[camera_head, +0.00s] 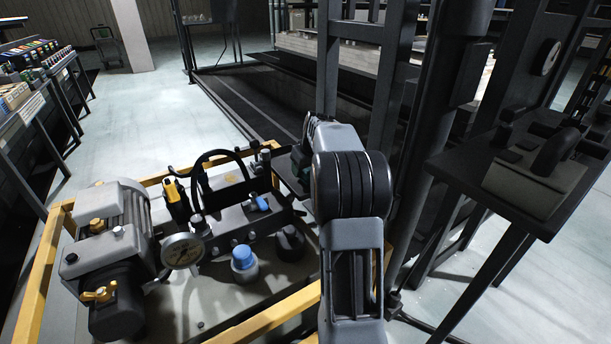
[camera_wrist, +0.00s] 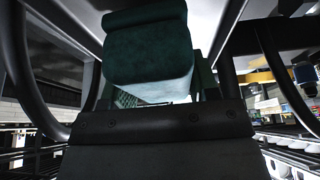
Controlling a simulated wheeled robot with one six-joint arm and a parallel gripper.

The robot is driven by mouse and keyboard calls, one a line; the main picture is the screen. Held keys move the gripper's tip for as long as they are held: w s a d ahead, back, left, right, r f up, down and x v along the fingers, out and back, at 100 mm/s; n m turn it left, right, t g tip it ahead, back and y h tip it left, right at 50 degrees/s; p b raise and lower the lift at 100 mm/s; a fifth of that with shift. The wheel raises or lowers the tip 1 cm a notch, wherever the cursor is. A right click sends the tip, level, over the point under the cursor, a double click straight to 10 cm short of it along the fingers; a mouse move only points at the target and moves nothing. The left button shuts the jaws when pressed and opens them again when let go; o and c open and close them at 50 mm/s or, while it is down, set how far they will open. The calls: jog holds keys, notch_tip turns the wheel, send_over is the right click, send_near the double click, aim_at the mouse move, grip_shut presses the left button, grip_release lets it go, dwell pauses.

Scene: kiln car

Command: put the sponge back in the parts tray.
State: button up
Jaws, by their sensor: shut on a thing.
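The sponge (camera_wrist: 150,52) is a dark green block with a paler face underneath. It fills the upper middle of the wrist view, close to the camera. My gripper (camera_wrist: 160,105) is shut on it; its dark jaw body spans the lower middle of that view. In the head view my gripper (camera_head: 302,160) is beyond my wrist, above the far right corner of the yellow-framed cart, and mostly hidden by my arm. A dark flat surface (camera_head: 288,180) lies under it; I cannot tell whether this is the parts tray.
The yellow-framed cart (camera_head: 41,268) carries a motor (camera_head: 110,215), a gauge (camera_head: 182,250), a blue-capped fitting (camera_head: 243,262) and a curved black hose (camera_head: 205,158). Dark uprights (camera_head: 390,80) stand close behind my arm. A dark table (camera_head: 470,165) is at right.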

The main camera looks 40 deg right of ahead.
notch_tip(320, 180, down, 2)
jog(key=shift+f, duration=0.1)
jog(key=o, duration=0.8)
